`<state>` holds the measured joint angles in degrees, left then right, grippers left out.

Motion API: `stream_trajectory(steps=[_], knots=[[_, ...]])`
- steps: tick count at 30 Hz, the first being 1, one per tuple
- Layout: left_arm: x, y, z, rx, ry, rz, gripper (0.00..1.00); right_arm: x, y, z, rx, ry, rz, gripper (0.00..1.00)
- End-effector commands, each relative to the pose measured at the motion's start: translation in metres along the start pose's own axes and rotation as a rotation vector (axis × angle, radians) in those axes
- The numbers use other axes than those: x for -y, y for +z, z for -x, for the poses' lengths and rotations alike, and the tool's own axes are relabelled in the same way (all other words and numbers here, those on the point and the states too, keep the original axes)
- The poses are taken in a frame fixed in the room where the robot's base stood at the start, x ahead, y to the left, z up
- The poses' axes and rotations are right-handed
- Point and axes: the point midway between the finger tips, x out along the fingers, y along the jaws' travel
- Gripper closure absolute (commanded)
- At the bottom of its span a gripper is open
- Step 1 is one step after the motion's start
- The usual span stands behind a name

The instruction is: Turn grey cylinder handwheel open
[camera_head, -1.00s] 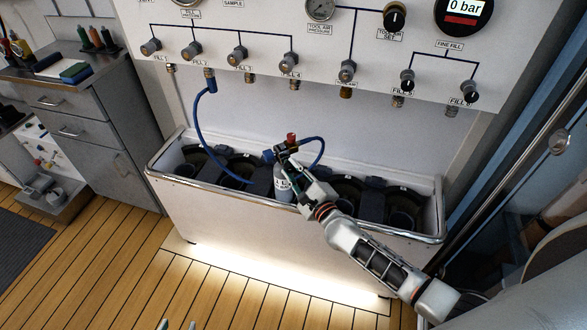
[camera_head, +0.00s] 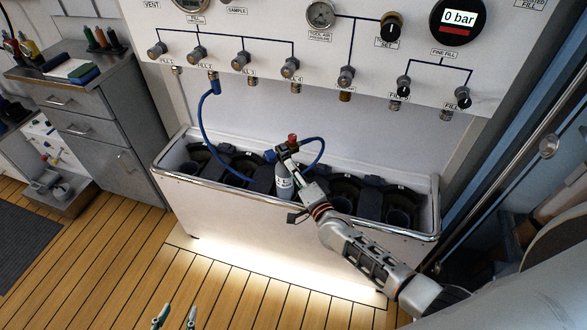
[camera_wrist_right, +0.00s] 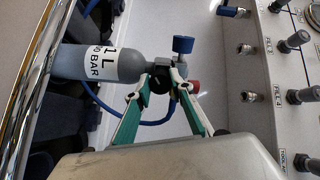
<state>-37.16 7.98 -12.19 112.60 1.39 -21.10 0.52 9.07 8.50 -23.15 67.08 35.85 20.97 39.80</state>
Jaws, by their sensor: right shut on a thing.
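The grey cylinder (camera_head: 284,186) stands in the white trough, with a white label and a valve on top. In the right wrist view the cylinder (camera_wrist_right: 110,62) lies sideways, and its dark handwheel (camera_wrist_right: 158,80) faces the camera. My right gripper (camera_wrist_right: 160,84) is shut on this handwheel, one finger on each side. In the head view the right gripper (camera_head: 288,160) reaches the valve from the right and hides the handwheel.
The trough (camera_head: 240,200) has several dark, empty-looking holders. A blue hose (camera_head: 203,128) runs from the fill panel (camera_head: 270,25) to the cylinder's valve. The gauge display (camera_head: 459,18) reads 0 bar. A grey cabinet (camera_head: 110,150) stands left. The wooden floor in front is clear.

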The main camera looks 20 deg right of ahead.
Motion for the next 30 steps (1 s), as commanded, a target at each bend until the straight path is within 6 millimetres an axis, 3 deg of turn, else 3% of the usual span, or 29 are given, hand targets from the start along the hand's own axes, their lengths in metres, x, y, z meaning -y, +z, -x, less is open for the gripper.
stream_trajectory(steps=[30], knots=[[0.002, -0.0093, 0.0059, 0.0, -0.001, -0.001, 0.61, -0.0029, 0.001, 0.0004, -0.035, -0.008, 0.934, 0.99]])
